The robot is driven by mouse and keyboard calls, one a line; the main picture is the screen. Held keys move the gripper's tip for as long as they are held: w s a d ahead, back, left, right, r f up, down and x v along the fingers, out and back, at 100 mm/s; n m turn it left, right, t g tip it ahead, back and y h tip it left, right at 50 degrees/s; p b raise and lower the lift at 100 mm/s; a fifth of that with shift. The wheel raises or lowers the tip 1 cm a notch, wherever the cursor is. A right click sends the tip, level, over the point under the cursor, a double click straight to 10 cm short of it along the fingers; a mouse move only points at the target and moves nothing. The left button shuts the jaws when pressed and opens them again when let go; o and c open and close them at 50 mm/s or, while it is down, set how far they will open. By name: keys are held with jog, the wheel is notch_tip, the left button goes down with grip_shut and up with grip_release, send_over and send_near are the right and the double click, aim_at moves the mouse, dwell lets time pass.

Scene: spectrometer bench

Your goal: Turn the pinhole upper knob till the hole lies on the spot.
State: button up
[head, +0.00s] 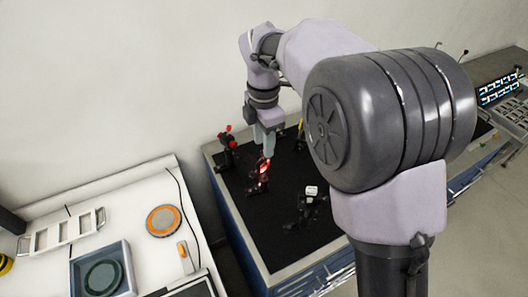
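My gripper (267,150) points down over the black bench top (245,225), with its fingertips at or just above a small dark mount (258,185) that shows bright red near its top. I cannot tell whether the fingers touch a knob on it, or whether they are open or shut. This mount may be the pinhole, but its knobs, its hole and the spot are too small to make out. Another dark mount with red knobs (227,141) stands to the left and farther back.
A dark mount with a white top (311,190) stands nearer on the right. A yellow part (300,128) shows behind, partly hidden by my arm. A white side table (130,200) at left holds an orange disc (163,220) and a grey tray (101,275). The bench's front left is clear.

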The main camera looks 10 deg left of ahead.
notch_tip(320, 180, down, 2)
jog(key=shift+f, duration=0.1)
grip_shut()
jog(key=shift+r+m, duration=0.2)
jog(key=shift+m, duration=0.1)
